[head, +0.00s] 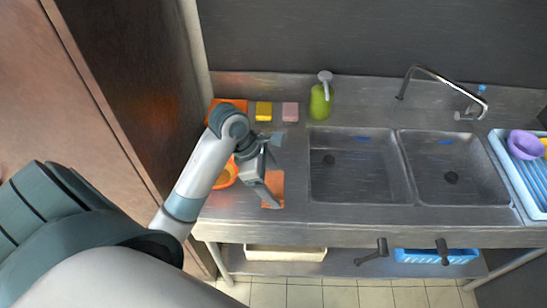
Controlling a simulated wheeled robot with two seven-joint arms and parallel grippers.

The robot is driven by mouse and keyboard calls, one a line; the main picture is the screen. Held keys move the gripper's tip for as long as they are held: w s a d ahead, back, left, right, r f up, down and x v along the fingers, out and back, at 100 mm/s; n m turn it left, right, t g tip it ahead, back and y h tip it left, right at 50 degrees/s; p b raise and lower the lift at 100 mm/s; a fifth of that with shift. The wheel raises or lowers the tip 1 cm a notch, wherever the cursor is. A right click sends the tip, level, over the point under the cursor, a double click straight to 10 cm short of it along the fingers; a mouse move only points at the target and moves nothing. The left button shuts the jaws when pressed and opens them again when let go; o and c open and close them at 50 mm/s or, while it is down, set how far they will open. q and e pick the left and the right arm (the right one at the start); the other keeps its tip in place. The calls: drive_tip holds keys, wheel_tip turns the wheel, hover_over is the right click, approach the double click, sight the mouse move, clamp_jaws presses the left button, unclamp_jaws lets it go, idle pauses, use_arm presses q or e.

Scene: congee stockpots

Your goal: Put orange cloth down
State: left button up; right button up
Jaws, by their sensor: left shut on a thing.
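An orange cloth (273,184) is at the left part of the steel counter, just left of the left sink basin. My left gripper (268,186) is over it and shut on it, with the fingers pointing down toward the counter's front. The gripper and wrist cover part of the cloth, and I cannot tell how much of it touches the counter. My right gripper is not in view.
An orange bowl (228,176) sits left of my gripper, partly hidden by my arm. An orange item (238,103), yellow sponge (263,111), pink sponge (290,112) and green bottle (320,99) line the back. A blue rack (509,168) with a purple bowl (524,145) stands right.

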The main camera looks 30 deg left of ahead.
sight(273, 177)
use_arm(q)
drive_tip(key=w+a+f, duration=0.2)
drive_tip(key=w, duration=0.1)
drive_tip(key=w+a+f, duration=0.1)
drive_tip(key=w, duration=0.1)
drive_tip(key=shift+w+a+f, duration=0.2)
drive_tip(key=shift+a+f, duration=0.1)
drive_tip(key=shift+f, duration=0.1)
drive_tip(key=shift+p, duration=0.3)
drive_tip(key=shift+f, duration=0.3)
drive_tip(key=shift+f+p, duration=0.6)
drive_tip(key=shift+f, duration=0.9)
drive_tip(key=o, duration=0.9)
drive_tip(key=shift+f, duration=0.1)
